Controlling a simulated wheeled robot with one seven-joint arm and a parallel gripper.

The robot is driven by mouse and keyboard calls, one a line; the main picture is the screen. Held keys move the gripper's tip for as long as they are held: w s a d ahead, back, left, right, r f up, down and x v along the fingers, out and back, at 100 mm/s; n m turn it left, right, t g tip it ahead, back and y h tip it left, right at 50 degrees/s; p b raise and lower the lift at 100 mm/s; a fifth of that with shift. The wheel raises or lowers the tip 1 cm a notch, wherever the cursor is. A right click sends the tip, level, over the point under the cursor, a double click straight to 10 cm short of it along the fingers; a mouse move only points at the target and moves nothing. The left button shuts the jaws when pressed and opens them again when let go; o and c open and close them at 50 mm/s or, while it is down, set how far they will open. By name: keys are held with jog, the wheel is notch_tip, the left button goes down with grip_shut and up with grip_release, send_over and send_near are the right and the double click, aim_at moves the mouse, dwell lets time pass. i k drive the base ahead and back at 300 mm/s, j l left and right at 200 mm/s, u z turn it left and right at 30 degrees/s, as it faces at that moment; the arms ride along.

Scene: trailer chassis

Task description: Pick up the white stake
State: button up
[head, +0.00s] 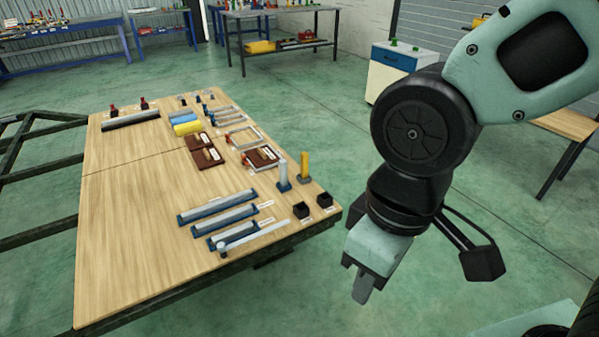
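A white stake (283,173), more light grey in this light, stands upright in a blue base near the right edge of the wooden table (135,215). A yellow stake (305,165) stands upright just to its right and slightly behind. My gripper (362,288) hangs pointing down, off the table's right front corner, to the right of the white stake and apart from it. Only one finger shape shows clearly, so its opening cannot be made out. I see nothing held in it.
Two small black boxes (302,211) sit at the table's right corner, in front of the stakes. Grey bars in blue holders (217,207) lie left of them. Brown panels (208,155) and frames lie behind. The table's left half is mostly clear.

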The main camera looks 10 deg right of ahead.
aim_at(283, 163)
jog(key=i+j, duration=0.1)
jog(key=i, duration=1.45)
jog(key=j+u, duration=0.05)
